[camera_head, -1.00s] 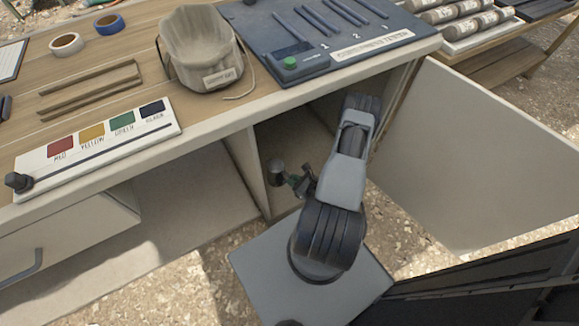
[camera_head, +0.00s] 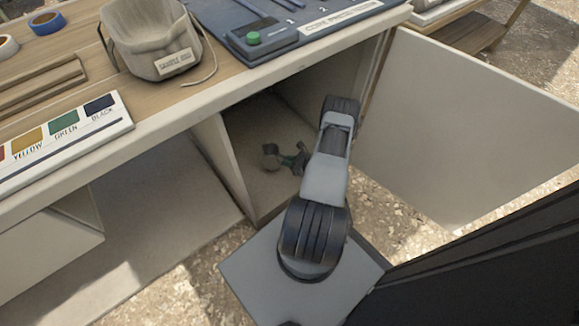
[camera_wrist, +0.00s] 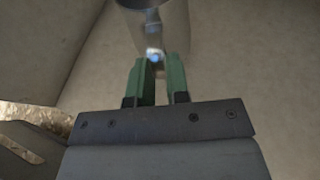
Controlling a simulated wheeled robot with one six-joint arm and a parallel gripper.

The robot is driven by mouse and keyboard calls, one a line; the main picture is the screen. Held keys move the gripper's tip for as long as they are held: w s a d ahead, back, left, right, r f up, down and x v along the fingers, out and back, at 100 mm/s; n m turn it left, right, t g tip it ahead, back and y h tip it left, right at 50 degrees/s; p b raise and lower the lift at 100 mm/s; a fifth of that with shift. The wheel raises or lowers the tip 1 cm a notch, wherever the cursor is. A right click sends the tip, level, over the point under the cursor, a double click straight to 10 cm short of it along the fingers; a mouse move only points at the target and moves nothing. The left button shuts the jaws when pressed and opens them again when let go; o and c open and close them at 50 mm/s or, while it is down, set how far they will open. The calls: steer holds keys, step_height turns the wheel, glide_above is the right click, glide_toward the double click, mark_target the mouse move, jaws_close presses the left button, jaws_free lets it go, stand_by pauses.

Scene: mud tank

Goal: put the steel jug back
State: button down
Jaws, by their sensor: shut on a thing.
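The steel jug (camera_head: 270,160) is small and grey in the head view, inside the open cupboard compartment (camera_head: 262,112) under the worktop. In the wrist view its shiny body (camera_wrist: 172,28) is at the top, partly cut off by the frame edge. My gripper (camera_head: 287,160) has green fingers. They are closed on a narrow part of the jug, likely its handle, in the wrist view (camera_wrist: 160,72). The jug appears upright. I cannot tell whether its base touches the compartment floor.
A partition (camera_head: 226,165) bounds the compartment on the left. The cupboard door (camera_head: 460,130) stands wide open on the right. The worktop (camera_head: 185,98) overhangs above, carrying a sample bag (camera_head: 155,40), a colour strip (camera_head: 65,130) and a blue tester panel (camera_head: 275,25).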

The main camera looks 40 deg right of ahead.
mark_target(280, 163)
steer(key=shift+w+d+f+b, duration=0.15)
steer(key=shift+f+b, duration=0.25)
steer(key=shift+f, duration=0.5)
steer(key=shift+s+d+f+b, duration=0.1)
steer(key=shift+f+b, duration=0.3)
steer(key=shift+f, duration=0.45)
steer(key=shift+f, duration=0.2)
steer(key=c, duration=1.1)
jaws_free()
steer(key=shift+r, duration=0.3)
steer(key=p+v, duration=0.3)
steer(key=v, duration=0.8)
steer(key=shift+s, duration=0.4)
